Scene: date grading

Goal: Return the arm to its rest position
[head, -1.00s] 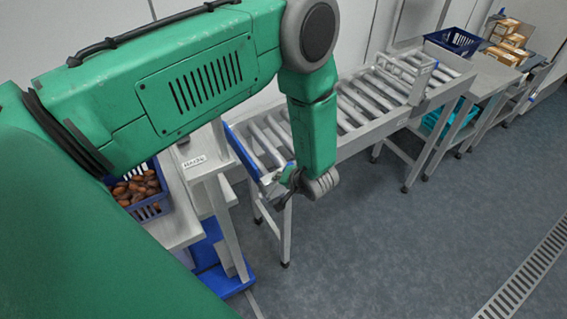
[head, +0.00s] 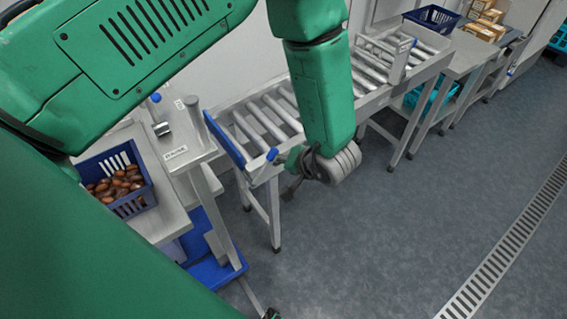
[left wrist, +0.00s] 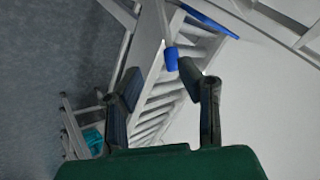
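My left arm comes in from the left in the head view, with its green forearm (head: 322,95) hanging down in front of the roller conveyor. My left gripper (head: 290,186) is partly hidden behind the grey wrist there. In the left wrist view the gripper (left wrist: 160,72) shows two dark fingers spread apart with nothing between them. The conveyor lies beyond the fingers.
A blue crate of dates (head: 146,199) stands on the bench at left. The roller conveyor (head: 262,176) has a blue end plate (head: 222,137). Open floor (head: 420,220) lies right, with a drain grate (head: 505,245).

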